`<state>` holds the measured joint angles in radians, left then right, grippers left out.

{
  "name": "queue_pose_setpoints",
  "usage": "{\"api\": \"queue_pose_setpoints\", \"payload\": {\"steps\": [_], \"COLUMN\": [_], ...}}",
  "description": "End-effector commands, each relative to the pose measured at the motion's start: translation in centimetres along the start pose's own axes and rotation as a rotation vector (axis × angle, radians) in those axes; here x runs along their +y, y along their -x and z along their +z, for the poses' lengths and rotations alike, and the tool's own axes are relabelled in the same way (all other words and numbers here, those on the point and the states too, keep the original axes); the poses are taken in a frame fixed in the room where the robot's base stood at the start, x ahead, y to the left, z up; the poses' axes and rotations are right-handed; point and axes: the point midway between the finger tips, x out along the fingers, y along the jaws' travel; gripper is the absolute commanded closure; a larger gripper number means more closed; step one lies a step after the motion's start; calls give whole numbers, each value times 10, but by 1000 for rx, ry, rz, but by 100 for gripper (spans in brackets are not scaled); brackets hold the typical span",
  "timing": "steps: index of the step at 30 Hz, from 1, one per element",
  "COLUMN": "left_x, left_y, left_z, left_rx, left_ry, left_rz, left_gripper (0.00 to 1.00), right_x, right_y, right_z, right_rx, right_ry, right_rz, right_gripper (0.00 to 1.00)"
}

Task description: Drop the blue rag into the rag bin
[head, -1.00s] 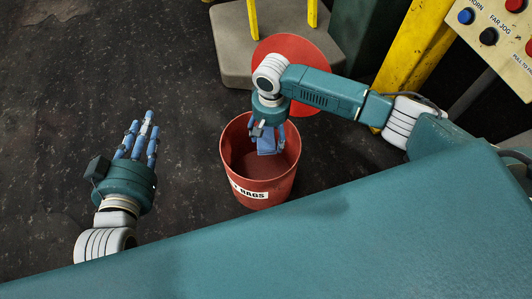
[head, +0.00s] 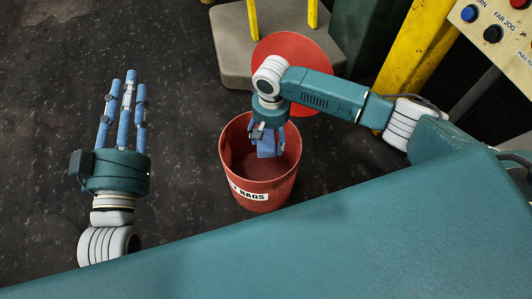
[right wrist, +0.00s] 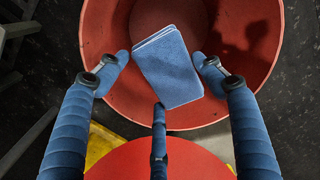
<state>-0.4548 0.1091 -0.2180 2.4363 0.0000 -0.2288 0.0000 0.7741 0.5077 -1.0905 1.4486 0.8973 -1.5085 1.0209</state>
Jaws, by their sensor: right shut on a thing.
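The blue rag (head: 266,146) is a folded cloth block, also seen in the right wrist view (right wrist: 170,72). My right gripper (head: 267,134) is shut on it, with fingers at both sides and one at its lower edge in the wrist view. It holds the rag at the mouth of the red rag bin (head: 262,194), whose front label reads RAGS. The bin is open and round, and its visible inside (right wrist: 105,40) looks empty. My left gripper (head: 128,82) is open and empty, fingers extended, over the floor left of the bin.
A round red lid (head: 315,62) is behind the bin. A grey block with yellow posts (head: 232,62) stands at the back. A yellow column (head: 410,60) and a button panel (head: 500,45) are at the right. The dark floor at left is clear.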

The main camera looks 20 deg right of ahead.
Motion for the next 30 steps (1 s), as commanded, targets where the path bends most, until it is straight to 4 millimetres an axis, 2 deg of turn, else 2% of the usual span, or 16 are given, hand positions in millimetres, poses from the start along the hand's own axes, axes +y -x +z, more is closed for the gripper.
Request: {"api": "queue_pose_setpoints", "payload": {"steps": [3,4,6,7,15,19,23,30], "left_x": [0,0,0,0,0,0,0,0], "left_y": [0,0,0,0,0,0,0,0], "left_z": [0,0,0,0,0,0,0,0], "left_rx": [0,0,-1,-1,-1,-1,-1,-2], "left_ry": [0,0,0,0,0,0,0,0], "left_rz": [0,0,0,0,0,0,0,0], "left_gripper": [72,72,72,72,72,72,72,72], "right_x": [0,0,0,0,0,-1,-1,0], "right_y": [0,0,0,0,0,9,30,82], "right_z": [0,0,0,0,0,-1,-2,-1], "right_rx": [1,1,1,1,0,2,5,4], "right_ry": [0,0,0,0,0,0,1,1], "right_rz": [0,0,0,0,0,-2,-3,-2], "right_gripper": [57,27,13,11,11,11,11,11]}}
